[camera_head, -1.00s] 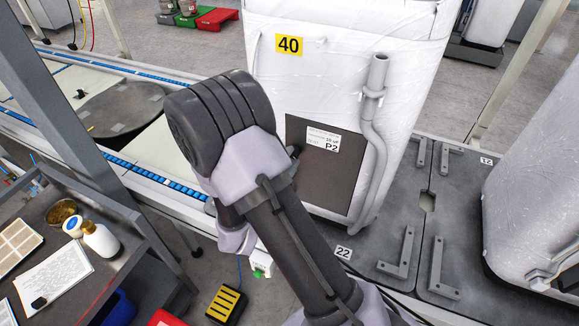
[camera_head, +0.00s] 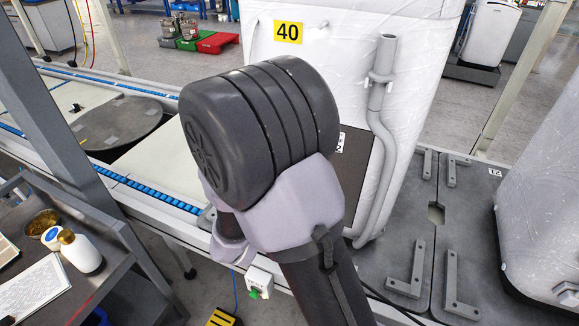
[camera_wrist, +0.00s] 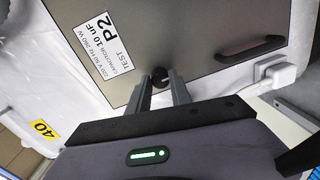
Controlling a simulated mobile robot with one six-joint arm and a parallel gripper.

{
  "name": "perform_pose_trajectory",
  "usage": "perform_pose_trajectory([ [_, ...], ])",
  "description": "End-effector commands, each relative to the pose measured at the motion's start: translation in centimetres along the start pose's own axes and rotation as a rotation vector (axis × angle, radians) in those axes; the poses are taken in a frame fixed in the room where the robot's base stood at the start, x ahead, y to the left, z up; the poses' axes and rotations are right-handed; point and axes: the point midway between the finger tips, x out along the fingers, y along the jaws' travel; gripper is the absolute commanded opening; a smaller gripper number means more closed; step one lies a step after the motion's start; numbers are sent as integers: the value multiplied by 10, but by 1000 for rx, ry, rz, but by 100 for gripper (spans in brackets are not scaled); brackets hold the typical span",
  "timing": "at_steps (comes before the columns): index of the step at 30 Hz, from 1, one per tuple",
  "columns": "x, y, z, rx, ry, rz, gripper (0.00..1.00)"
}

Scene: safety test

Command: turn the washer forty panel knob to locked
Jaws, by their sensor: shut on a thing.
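Washer 40 (camera_head: 345,45) stands wrapped in white film with a yellow "40" tag. The knob's pointer and any lock marking are too small to read. In the head view my arm hides the knob, my gripper and most of the panel (camera_head: 362,170).
A grey hose (camera_head: 382,130) runs down the washer's right side. A white plug (camera_wrist: 275,72) shows beside the panel in the wrist view. Another wrapped washer (camera_head: 550,170) stands at right. A conveyor (camera_head: 150,188) lies at left, and a cluttered bench (camera_head: 100,250) at lower left.

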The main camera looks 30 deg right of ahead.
Motion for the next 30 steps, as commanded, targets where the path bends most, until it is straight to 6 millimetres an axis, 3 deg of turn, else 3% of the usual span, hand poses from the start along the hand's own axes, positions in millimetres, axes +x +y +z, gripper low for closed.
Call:
perform_pose_trajectory([
  [18,0,0,0,34,3,0,0],
  [19,0,0,0,34,3,0,31],
  [21,0,0,0,34,2,0,45],
  [30,0,0,0,33,2,0,47],
])
